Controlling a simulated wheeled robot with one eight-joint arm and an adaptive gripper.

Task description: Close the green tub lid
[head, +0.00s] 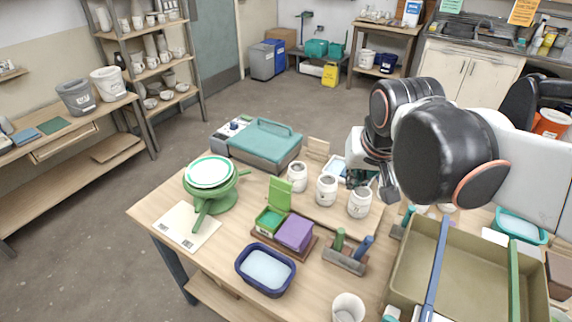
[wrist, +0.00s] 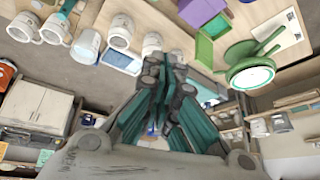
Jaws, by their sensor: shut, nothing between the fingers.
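The green tub (head: 270,221) sits on a brown tray (head: 263,240) near the middle of the table. Its lid (head: 279,194) stands open, tilted up at the tub's far side. A purple tub (head: 294,233), closed, sits right beside it on the same tray. In the wrist view the raised green lid (wrist: 204,50) shows at the upper right, near the purple tub. My gripper (head: 388,192) is shut and empty, above the table to the right of the green tub, well apart from it. The gripper (wrist: 168,85) fills the middle of the wrist view.
Several white jars (head: 327,190) stand between the green tub and my gripper. A green banding wheel (head: 211,188) stands to the left. A blue basin (head: 266,270) is in front, and a block with upright handles (head: 346,256) is to the right. A large tan bin (head: 470,265) is at the right.

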